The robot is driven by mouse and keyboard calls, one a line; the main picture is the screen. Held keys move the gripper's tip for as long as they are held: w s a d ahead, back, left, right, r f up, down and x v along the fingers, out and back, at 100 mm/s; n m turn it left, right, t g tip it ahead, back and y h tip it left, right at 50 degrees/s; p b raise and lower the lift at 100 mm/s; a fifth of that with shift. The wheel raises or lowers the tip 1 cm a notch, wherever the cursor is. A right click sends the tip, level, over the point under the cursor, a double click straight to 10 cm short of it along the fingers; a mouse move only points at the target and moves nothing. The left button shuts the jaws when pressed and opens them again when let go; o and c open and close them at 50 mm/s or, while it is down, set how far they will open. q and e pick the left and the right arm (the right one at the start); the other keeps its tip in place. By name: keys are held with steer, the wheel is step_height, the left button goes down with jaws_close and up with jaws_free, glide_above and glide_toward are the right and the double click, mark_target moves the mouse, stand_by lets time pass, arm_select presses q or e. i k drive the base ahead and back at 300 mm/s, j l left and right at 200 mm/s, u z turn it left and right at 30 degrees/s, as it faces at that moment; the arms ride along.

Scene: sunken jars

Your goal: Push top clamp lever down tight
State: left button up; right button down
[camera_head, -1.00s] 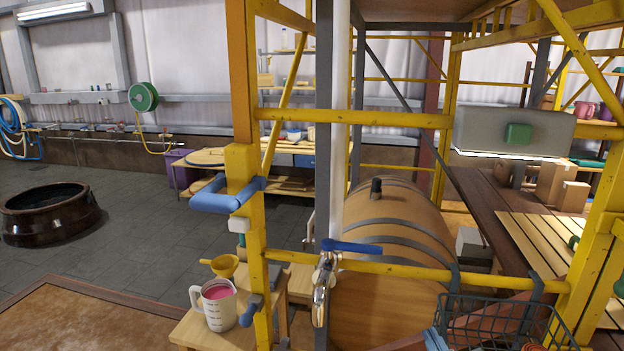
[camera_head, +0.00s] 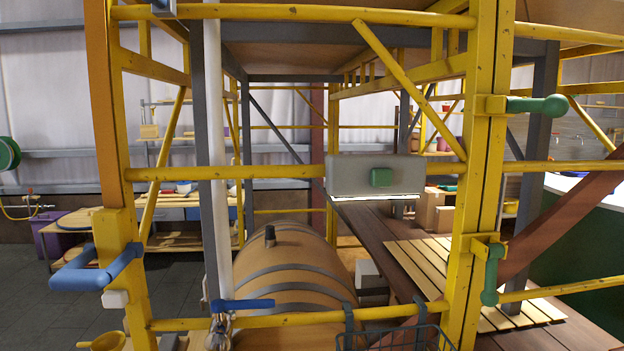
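The top green clamp lever (camera_head: 540,105) sits high on the yellow upright post (camera_head: 484,190) at the right. It sticks out sideways to the right, about level, from a yellow clamp block (camera_head: 491,105). A lower green clamp lever (camera_head: 490,275) on the same post hangs straight down along it from its own yellow block. Neither of my grippers is in view, and nothing touches either lever.
Yellow rails cross in front of a wooden barrel (camera_head: 290,260). A blue tap lever (camera_head: 242,304) and a blue handle (camera_head: 95,270) are at the left. A wire basket (camera_head: 395,340) hangs at the bottom. A brown diagonal beam (camera_head: 570,215) runs close right of the post.

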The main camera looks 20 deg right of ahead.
mark_target(556, 105)
steer(key=z, duration=1.7)
